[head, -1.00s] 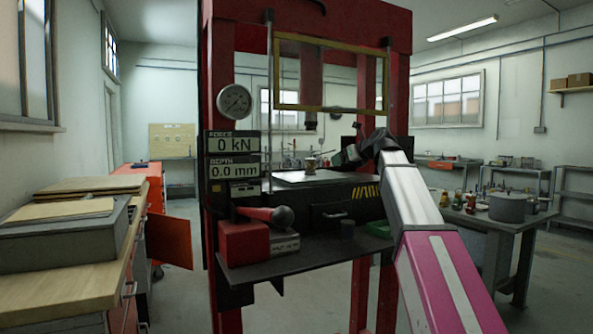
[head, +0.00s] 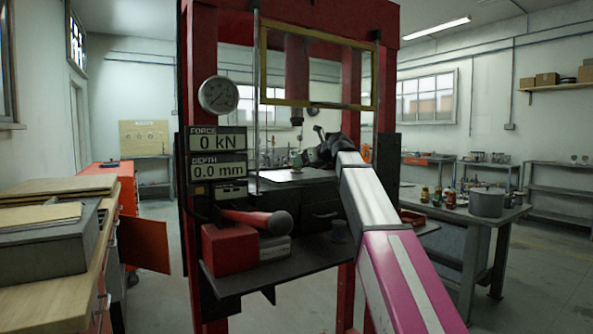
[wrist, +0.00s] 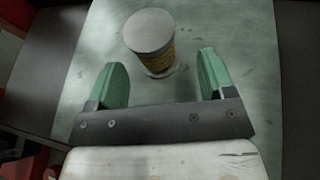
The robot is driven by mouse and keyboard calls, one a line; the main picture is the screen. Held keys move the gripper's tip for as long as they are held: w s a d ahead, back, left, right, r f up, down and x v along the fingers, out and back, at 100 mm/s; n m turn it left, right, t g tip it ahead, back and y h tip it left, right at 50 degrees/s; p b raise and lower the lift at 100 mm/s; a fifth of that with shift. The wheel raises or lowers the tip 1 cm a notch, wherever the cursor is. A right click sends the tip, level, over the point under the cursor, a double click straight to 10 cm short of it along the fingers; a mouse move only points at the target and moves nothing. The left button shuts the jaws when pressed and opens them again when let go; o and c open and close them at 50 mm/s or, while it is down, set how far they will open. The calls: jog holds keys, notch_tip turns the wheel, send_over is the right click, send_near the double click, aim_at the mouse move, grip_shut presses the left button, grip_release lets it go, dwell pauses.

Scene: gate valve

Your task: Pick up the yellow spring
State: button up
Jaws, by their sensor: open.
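The yellow spring (wrist: 164,57) stands upright on a pale plate (wrist: 225,25) in the wrist view. A round grey cap (wrist: 149,31) covers its top and a grey disc shows at its foot. My gripper (wrist: 162,68) is open, with one green finger to the left and one to the right, apart from the spring. The spring is just ahead of the fingers, roughly centred in the gap. In the head view my gripper (head: 312,150) is over the press bed, and the spring is too small and covered there to make out clearly.
The red press frame (head: 190,120) surrounds the bed, with a yellow-edged guard (head: 262,70) and a ram (head: 296,75) above. A side table (head: 465,215) holds a pot (head: 487,202).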

jog(key=shift+a+x, duration=0.25)
jog(key=shift+x, duration=2.05)
